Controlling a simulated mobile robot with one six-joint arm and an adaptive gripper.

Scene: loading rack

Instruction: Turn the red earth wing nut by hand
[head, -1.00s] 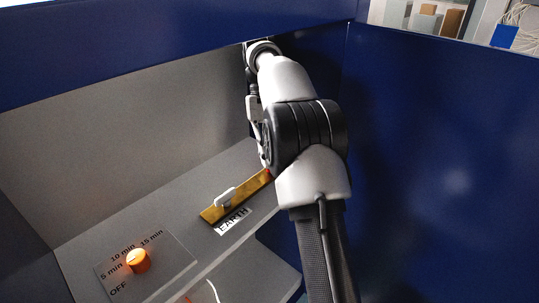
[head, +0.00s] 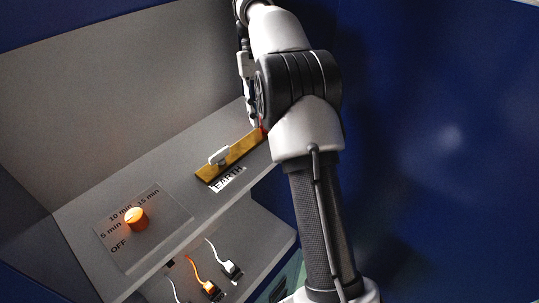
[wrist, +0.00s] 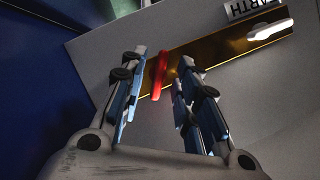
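The red earth wing nut (wrist: 159,74) stands on the brass bar (wrist: 214,48) in the wrist view, near the bar's end. In the head view only a small red edge of it shows beside my arm, at the right end of the brass bar (head: 226,161). My gripper (wrist: 160,80) is open, with one finger on each side of the red wing nut. A gap shows between the nut and each finger. In the head view my gripper is partly hidden by my arm. A white wing nut (head: 219,156) sits on the same bar, also seen in the wrist view (wrist: 270,29).
The EARTH label (head: 228,180) lies beside the bar. An orange timer knob (head: 136,218) is on the shelf at the left. Several cables with plugs (head: 211,288) are on the lower shelf. Blue walls (head: 440,150) close off the right side.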

